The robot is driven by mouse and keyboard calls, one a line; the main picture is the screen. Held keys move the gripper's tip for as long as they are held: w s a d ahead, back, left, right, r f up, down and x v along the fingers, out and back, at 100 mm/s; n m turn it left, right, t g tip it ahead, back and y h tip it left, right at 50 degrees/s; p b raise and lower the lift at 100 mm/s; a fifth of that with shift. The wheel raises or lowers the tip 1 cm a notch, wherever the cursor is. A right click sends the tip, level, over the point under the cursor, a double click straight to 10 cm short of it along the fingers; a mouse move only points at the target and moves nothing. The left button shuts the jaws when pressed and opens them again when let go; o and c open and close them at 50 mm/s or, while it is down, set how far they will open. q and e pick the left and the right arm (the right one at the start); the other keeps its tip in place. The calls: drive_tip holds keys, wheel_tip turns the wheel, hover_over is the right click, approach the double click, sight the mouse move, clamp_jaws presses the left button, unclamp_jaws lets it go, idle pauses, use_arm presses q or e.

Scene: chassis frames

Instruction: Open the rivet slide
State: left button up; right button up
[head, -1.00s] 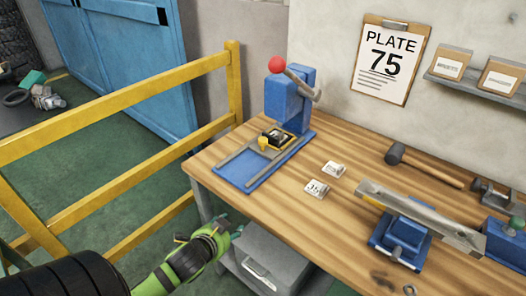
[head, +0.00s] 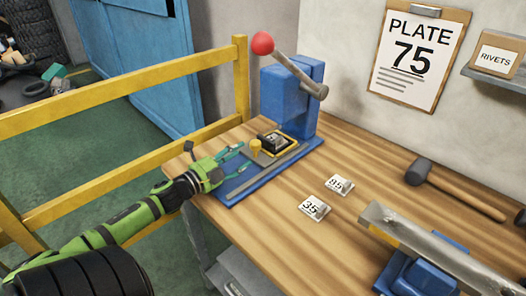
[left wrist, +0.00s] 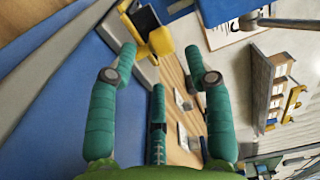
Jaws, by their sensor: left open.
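The blue rivet press (head: 292,92) stands at the back left corner of the bench, with a red ball (head: 263,43) on its lever. On its base, a dark slide with a yellow rim (head: 276,141) sits between rails under the press head. A yellow knob (head: 255,147) stands at the slide's front. My left gripper (head: 236,161) is open over the front end of the blue base, just short of the knob. In the left wrist view the knob (left wrist: 161,40) appears between and beyond the open fingertips (left wrist: 160,62). My right gripper is out of view.
A mallet (head: 455,190) and a tilted metal bar (head: 430,240) lie farther right. A yellow railing (head: 120,107) runs on the left. A PLATE 75 sheet (head: 414,62) hangs on the wall.

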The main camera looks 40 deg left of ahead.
sight(251, 148)
use_arm(q)
drive_tip(key=w, duration=0.2)
drive_tip(key=shift+w+d+r, duration=0.1)
drive_tip(key=shift+w+d, duration=0.1)
drive_tip(key=shift+w, duration=0.2)
drive_tip(key=shift+w+d, duration=0.15)
drive_tip(key=shift+w, duration=1.95)
clamp_jaws()
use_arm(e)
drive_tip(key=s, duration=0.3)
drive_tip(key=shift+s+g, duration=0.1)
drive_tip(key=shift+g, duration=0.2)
